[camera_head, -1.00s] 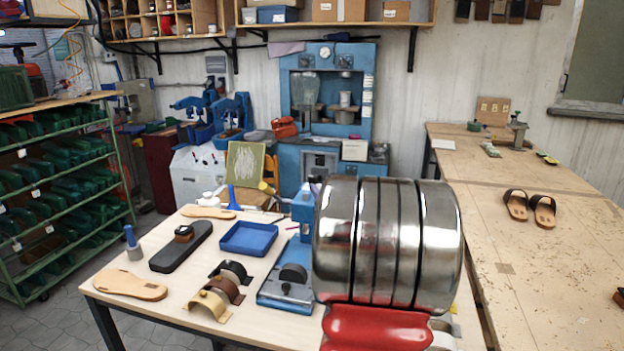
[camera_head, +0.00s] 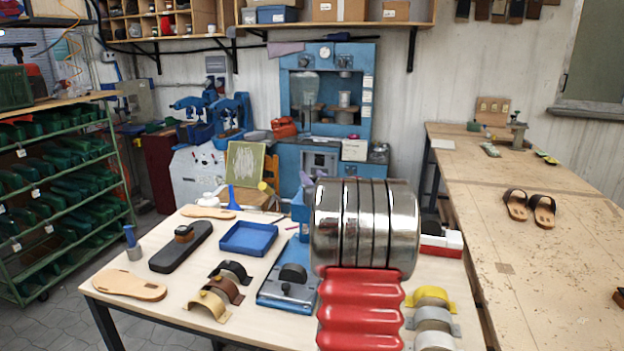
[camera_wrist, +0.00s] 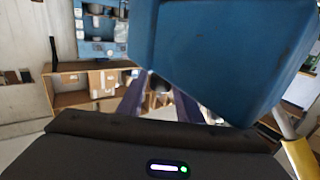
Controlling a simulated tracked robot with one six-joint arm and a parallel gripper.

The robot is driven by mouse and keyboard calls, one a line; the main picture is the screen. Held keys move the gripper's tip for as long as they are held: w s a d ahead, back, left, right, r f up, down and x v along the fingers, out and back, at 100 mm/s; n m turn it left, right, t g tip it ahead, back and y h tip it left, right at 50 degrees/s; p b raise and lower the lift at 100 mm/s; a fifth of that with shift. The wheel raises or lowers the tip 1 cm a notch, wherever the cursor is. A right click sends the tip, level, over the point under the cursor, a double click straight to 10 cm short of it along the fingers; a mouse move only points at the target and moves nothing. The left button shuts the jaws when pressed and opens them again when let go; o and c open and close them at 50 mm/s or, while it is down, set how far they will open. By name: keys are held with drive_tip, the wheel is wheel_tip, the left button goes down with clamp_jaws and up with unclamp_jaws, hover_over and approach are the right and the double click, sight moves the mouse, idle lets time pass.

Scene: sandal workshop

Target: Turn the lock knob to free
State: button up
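In the head view the blue device (camera_head: 288,290) stands on the table with a dark rounded form on its base. Its upright blue block (camera_head: 300,210) is partly hidden behind my arm. In the wrist view a large blue block (camera_wrist: 225,50) fills the upper right, very close and tilted. A small dark round part, apparently the lock knob (camera_wrist: 158,84), shows at its lower corner between the fingertips. My gripper (camera_wrist: 156,92) has its two dark purple fingers apart on either side of it; contact is not visible. In the head view only a bit of purple shows beside my arm.
The light table (camera_head: 190,275) also holds a blue tray (camera_head: 248,238), a black sole block (camera_head: 181,246), a tan sole (camera_head: 129,285) and several curved straps. A red and white box (camera_head: 441,240) and more curved pieces lie to the right of my arm.

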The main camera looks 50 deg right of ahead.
drive_tip(key=c, duration=0.8)
drive_tip(key=shift+o, duration=0.2)
drive_tip(key=shift+d+r+n+t+y, duration=0.1)
drive_tip(key=shift+n+t+y, duration=0.3)
drive_tip(key=shift+y, duration=0.1)
drive_tip(key=shift+n+t+y, duration=0.5)
drive_tip(key=shift+n+y, duration=0.3)
drive_tip(key=shift+y, duration=0.4)
drive_tip(key=o, duration=0.8)
drive_tip(key=shift+c, duration=0.2)
drive_tip(key=shift+s, duration=0.1)
